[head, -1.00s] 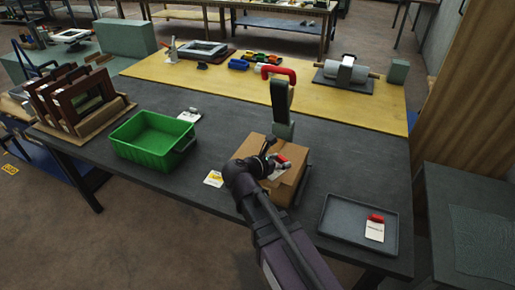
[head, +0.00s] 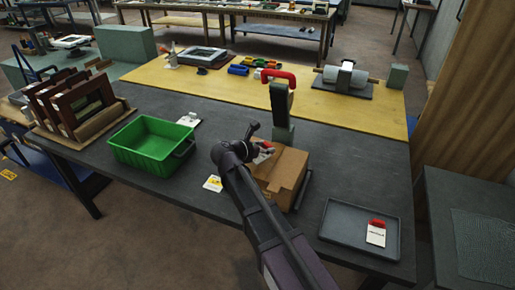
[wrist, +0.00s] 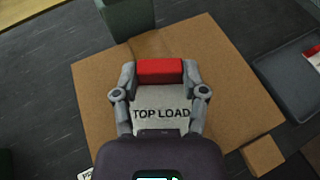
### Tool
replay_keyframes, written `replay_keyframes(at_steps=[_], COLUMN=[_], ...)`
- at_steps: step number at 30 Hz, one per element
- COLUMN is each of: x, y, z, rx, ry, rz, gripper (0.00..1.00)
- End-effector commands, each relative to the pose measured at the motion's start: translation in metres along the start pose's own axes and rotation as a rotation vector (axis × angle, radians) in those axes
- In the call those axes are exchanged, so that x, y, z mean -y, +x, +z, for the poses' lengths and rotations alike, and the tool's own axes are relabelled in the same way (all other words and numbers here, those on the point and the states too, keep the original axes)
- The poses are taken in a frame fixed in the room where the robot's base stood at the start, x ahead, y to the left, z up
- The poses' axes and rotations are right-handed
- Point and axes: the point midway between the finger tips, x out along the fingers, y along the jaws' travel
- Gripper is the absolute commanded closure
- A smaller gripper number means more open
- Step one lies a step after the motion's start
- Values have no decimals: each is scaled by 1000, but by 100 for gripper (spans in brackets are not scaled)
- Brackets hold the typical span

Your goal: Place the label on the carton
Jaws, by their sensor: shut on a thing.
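The brown carton (head: 287,168) sits on the dark table, and its top fills much of the wrist view (wrist: 232,75). My gripper (head: 264,150) is over the far left part of the carton top in the head view. In the wrist view my gripper (wrist: 159,72) is shut on the red grip of a pale label reading "TOP LOAD" (wrist: 161,108). The label lies between the fingers, over the carton top; whether it touches the cardboard I cannot tell. My arm hides part of the carton in the head view.
A grey tray (head: 338,232) at the right holds another red-topped label (head: 376,234). A white and yellow card (head: 213,183) lies left of the carton. A dark green post with a red handle (head: 281,105) stands behind it. A green bin (head: 128,157) is at the left.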

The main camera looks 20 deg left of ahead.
Motion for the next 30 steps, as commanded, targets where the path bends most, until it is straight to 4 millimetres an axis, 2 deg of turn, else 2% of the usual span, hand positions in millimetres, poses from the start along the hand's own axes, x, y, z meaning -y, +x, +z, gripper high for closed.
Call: replay_keyframes(at_steps=[1,7,20,26,27,30], x=[-14,-34,-36,-49,-53,-49], y=[4,11,12,16,18,21], z=[0,1,1,1,1,-10], rx=[0,0,0,0,0,0], ry=[0,0,1,1,1,1], rz=[0,-1,-1,-1,-2,-2], gripper=[77,77,77,77,77,77])
